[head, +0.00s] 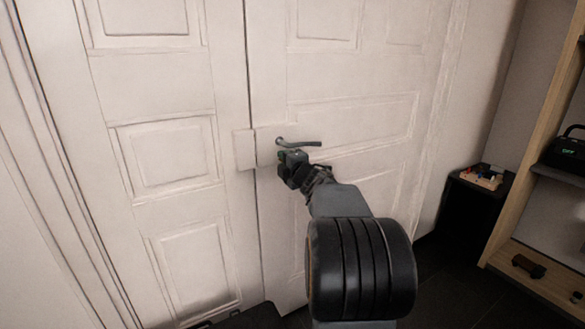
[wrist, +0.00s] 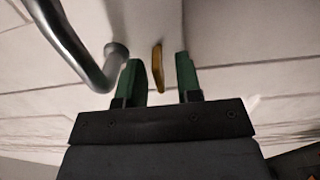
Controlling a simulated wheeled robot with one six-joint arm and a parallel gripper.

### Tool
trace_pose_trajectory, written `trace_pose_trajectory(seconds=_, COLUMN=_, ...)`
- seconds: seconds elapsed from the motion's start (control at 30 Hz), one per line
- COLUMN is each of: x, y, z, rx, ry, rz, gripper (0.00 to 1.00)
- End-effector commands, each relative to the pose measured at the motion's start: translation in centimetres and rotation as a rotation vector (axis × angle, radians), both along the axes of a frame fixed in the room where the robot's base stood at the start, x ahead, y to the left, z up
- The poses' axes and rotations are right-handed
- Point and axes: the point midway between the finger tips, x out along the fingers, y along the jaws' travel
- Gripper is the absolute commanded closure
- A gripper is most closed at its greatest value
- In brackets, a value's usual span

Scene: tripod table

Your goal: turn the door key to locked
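The door key (wrist: 158,68) shows in the wrist view as a thin yellow-brass piece standing out from the white door. My gripper (wrist: 159,75) has two green fingers, open, one on each side of the key with gaps visible. In the head view my gripper (head: 287,160) is at the door just below the handle and hides the key. The grey lever door handle (head: 300,143) points right; in the wrist view the handle (wrist: 85,60) curves along the left, close to the left finger.
The white door (head: 350,90) meets a second panelled leaf (head: 165,155) at a vertical seam left of the handle. A dark stand (head: 470,205) with small coloured items and a wooden shelf (head: 530,150) stand at the right.

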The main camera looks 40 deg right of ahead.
Motion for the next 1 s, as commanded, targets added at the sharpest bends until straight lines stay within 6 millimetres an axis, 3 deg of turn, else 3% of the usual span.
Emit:
trace_pose_trajectory(seconds=0.6, x=-11.0, y=1.5, z=0.2, rx=-0.001, ry=0.0, rz=-0.003, gripper=0.68)
trace_pose_trajectory(seconds=0.8, x=-12.7, y=1.7, z=0.1, rx=0.0, ry=0.0, rz=-0.001, gripper=0.68)
trace_pose_trajectory(seconds=1.0, x=-13.1, y=1.8, z=0.0, rx=0.0, ry=0.0, rz=0.001, gripper=0.68)
